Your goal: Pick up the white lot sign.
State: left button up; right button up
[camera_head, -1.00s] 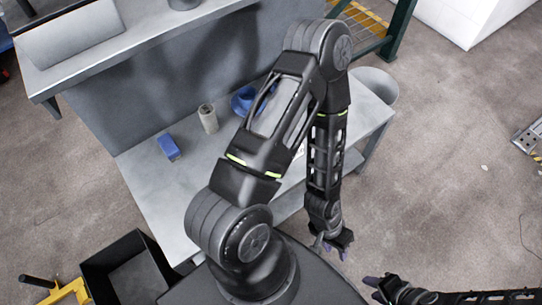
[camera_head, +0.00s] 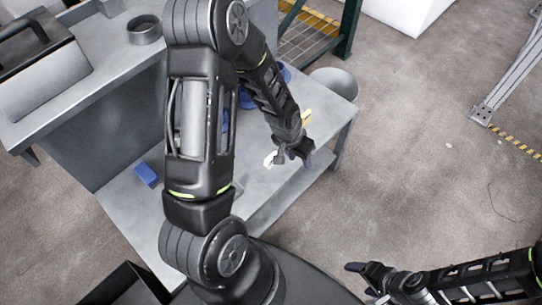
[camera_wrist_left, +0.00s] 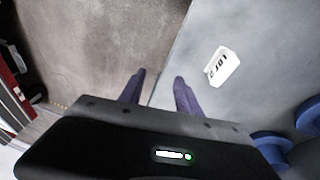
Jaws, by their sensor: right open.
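The white lot sign (camera_wrist_left: 222,66) lies on the grey table in the left wrist view, to the right of my left gripper (camera_wrist_left: 160,78). Its dark lettering is visible. In the head view a small white piece, which looks like the sign (camera_head: 270,158), shows on the table just left of my left gripper (camera_head: 300,157). My left gripper is open and empty, with its purple fingers near the table's edge and apart from the sign. My right gripper (camera_head: 362,279) is open and empty, away from the table at lower right.
The grey table (camera_head: 130,207) also holds a blue block (camera_head: 146,175), a yellow item (camera_head: 306,117) and blue round parts (camera_wrist_left: 272,148). A grey bin (camera_head: 335,86) stands behind its right end. Open floor lies to the right.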

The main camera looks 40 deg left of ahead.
pick_arm(q)
notch_tip(320, 180, up, 4)
jog(key=m+g+y, duration=0.1)
jog(key=g, duration=0.1)
send_over(271, 156)
jog(key=shift+w+d, duration=0.1)
jog(key=shift+w, duration=0.3)
jog(key=shift+s+m+g, duration=0.3)
jog(key=shift+s, duration=0.1)
jog(key=shift+f, duration=1.3)
jog(key=shift+f, duration=0.1)
notch_tip(271, 156, down, 5)
jog(key=shift+f+b, duration=0.1)
jog(key=shift+b, duration=0.6)
jog(key=shift+c, duration=0.2)
